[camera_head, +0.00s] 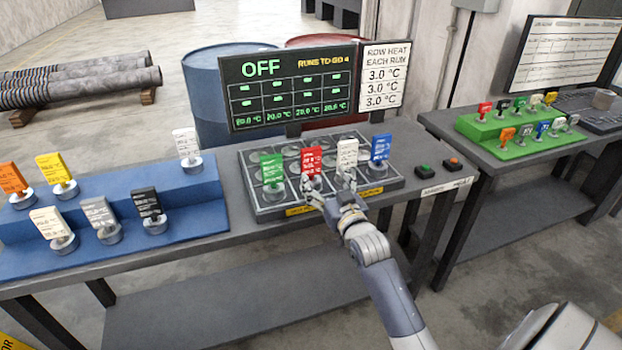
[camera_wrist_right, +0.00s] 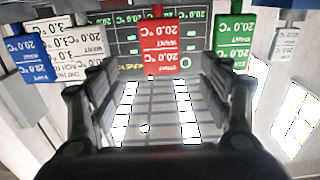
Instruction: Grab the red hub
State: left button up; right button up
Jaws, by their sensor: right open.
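The red hub (camera_head: 312,160) has an upright red tag and stands in the front row of the dark grid tray (camera_head: 255,203) on the grey table. My right gripper (camera_head: 329,187) is open and empty just in front of it, low over the tray's front edge. In the right wrist view, the red tag (camera_wrist_right: 160,45) shows upside down, centred ahead between the spread fingers (camera_wrist_right: 160,78). I see no contact. The hub's base is partly hidden by the gripper in the head view. My left gripper is not in view.
In the tray, a green-tagged hub (camera_head: 271,169) stands left of the red one; white (camera_head: 347,153) and blue (camera_head: 381,148) ones stand right. A display board (camera_head: 290,88) rises behind. A blue stepped stand (camera_head: 190,215) with several hubs is left. Buttons (camera_head: 424,170) sit right.

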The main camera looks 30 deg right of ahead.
aim_at(312, 160)
jog(key=x, duration=0.4)
jog(key=shift+r, duration=0.1)
jog(key=shift+w, duration=0.55)
jog(key=shift+w+d+r+p, duration=0.1)
jog(key=shift+w+d+p, duration=0.05)
jog(key=shift+w+p, duration=0.35)
jog(key=shift+p+x, duration=0.3)
jog(key=shift+x, duration=1.8)
grip_shut()
jog(key=shift+w+r, duration=0.1)
jog(key=shift+r, duration=0.05)
